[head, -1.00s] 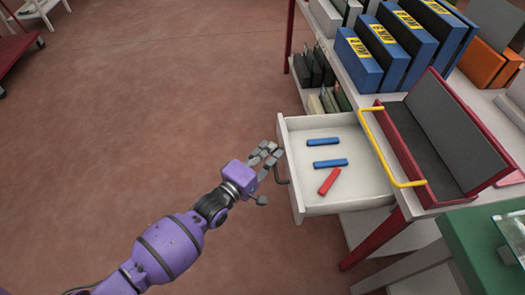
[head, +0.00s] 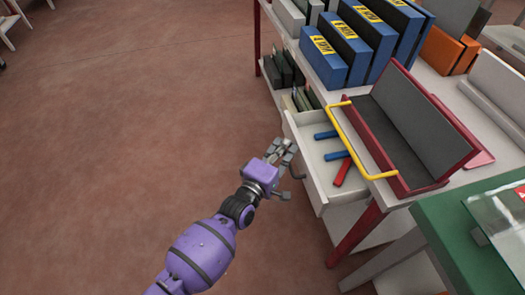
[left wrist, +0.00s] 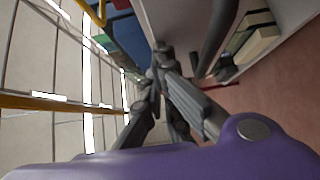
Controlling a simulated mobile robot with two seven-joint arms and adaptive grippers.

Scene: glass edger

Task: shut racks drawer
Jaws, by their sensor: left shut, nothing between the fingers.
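The white racks drawer (head: 313,180) is partly open under the table top in the head view. Two blue pieces (head: 327,134) and a red piece (head: 342,171) lie inside it. Its dark handle (head: 297,168) is on the front face. My left gripper (head: 284,150) is shut and empty, at the drawer's front beside the handle; I cannot tell whether it touches. In the left wrist view the gripper fingers (left wrist: 165,90) are close to the pale drawer front, and a dark bar, likely the handle, shows beside them. My right gripper is not in view.
A dark red rack with a yellow handle (head: 355,148) stands on the table above the drawer. Blue binders (head: 325,62) stand behind it. A green surface (head: 450,225) is at the lower right. The floor (head: 130,130) at left is clear.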

